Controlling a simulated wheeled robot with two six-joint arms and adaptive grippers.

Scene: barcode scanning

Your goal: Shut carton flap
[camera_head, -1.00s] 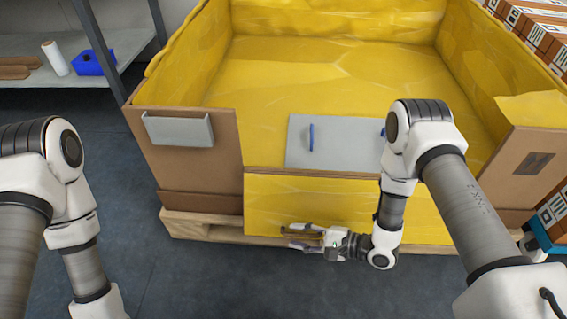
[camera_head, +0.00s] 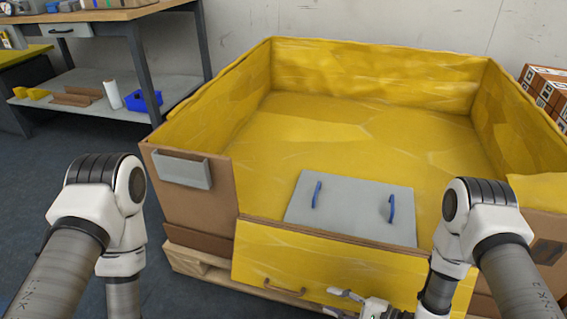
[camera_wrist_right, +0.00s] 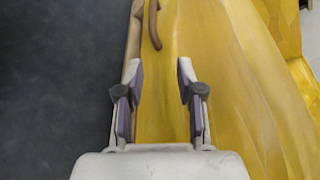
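The large carton (camera_head: 205,195) has brown outer walls and a crinkled yellow lining. Its yellow front flap (camera_head: 300,262) hangs down outside the low front opening, with a brown handle (camera_head: 283,291) near its lower edge. My right gripper (camera_head: 336,302) is low in front of the flap, to the right of the handle and apart from it. In the right wrist view my right gripper (camera_wrist_right: 160,72) is open and empty; the handle (camera_wrist_right: 154,25) lies beyond the fingertips, over the yellow flap (camera_wrist_right: 215,90). My left arm shows at the left, but its gripper is out of view.
A grey panel with two blue handles (camera_head: 345,212) lies just inside the carton's front. A grey holder (camera_head: 182,172) is fixed to the left front wall. The carton stands on a wooden pallet (camera_head: 205,268). A workbench (camera_head: 100,15) stands behind left; stacked boxes (camera_head: 548,90) stand at right.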

